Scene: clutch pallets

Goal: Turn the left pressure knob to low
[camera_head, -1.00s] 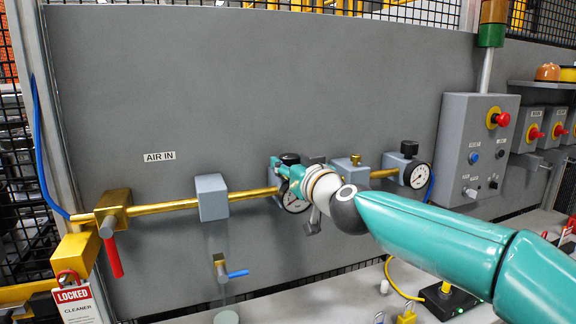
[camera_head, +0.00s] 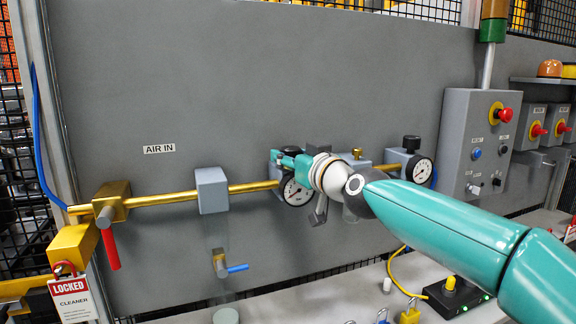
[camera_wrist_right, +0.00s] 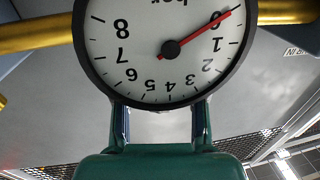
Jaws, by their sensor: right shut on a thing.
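The left pressure knob (camera_head: 291,151) is black and sits on top of the left regulator on the brass air line. Its round white gauge (camera_head: 296,189) is just below, partly covered by my right wrist. My right gripper (camera_head: 287,160) is shut on this knob, reaching in from the right. In the right wrist view the gauge (camera_wrist_right: 160,75) appears upside down, its red needle pointing at about 0. The fingers (camera_wrist_right: 162,125) run up behind the gauge's rim there, and the knob is hidden. My left gripper is not in view.
A second regulator with a black knob (camera_head: 411,143) and gauge (camera_head: 420,170) stands to the right. A brass inlet valve with a red handle (camera_head: 110,247) and a locked tag (camera_head: 73,298) are at the left. A blue-handled valve (camera_head: 236,268) hangs below the line.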

